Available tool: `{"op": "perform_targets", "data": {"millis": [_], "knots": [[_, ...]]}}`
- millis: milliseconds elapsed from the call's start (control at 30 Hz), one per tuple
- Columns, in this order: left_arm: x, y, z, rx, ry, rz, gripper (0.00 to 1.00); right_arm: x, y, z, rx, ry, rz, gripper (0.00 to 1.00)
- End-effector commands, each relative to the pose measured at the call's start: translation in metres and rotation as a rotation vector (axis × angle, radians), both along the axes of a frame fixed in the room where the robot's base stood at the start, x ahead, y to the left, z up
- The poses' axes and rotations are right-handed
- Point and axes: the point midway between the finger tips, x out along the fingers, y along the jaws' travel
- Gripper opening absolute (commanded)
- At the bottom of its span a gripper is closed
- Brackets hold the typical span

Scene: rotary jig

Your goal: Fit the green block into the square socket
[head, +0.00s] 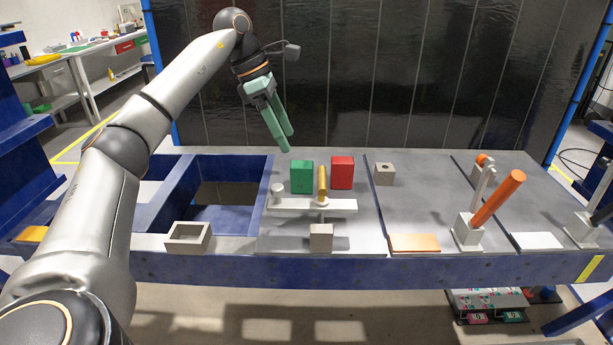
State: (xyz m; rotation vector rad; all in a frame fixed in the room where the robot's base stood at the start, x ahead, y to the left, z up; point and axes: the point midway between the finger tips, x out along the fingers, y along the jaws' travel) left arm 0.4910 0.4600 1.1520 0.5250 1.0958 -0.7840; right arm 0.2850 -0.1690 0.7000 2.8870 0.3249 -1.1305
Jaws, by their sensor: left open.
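The green block (302,177) stands upright on the grey plate in the middle of the bench. The square socket (187,238) is a grey open-topped box with a square opening, at the front edge of the bench on the left; it looks empty. My left gripper (287,142) has green fingers and points down, just above and behind the green block in the picture. Its fingers are apart with nothing between them. My right gripper is out of view.
A red block (342,172) stands right of the green one. A white bar (335,205) with a yellow upright peg (322,182) lies just in front. A grey holed block (384,174) and an orange-handled lever (498,198) are farther right. The bench has a large opening (225,193) at left.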

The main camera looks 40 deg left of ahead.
Motion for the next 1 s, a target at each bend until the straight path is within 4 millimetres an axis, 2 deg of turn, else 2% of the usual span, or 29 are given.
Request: {"op": "perform_targets", "data": {"millis": [33, 100, 367, 633, 767, 1000], "knots": [[0.002, -0.003, -0.012, 0.001, 0.004, 0.000, 0.80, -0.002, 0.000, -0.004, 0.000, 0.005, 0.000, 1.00], [0.005, -0.006, -0.021, 0.000, 0.003, 0.000, 0.80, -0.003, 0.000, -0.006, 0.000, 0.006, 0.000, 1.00], [0.012, -0.013, -0.040, -0.001, 0.001, 0.001, 0.80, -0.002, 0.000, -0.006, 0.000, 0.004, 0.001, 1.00], [0.027, -0.021, -0.075, 0.000, 0.001, 0.000, 0.80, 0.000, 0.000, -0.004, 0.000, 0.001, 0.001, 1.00], [0.029, -0.024, -0.083, -0.001, 0.000, 0.001, 0.80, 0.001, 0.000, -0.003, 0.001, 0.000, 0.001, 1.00], [0.029, -0.024, -0.084, -0.001, 0.000, 0.001, 0.78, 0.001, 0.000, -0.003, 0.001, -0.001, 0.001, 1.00]]}}
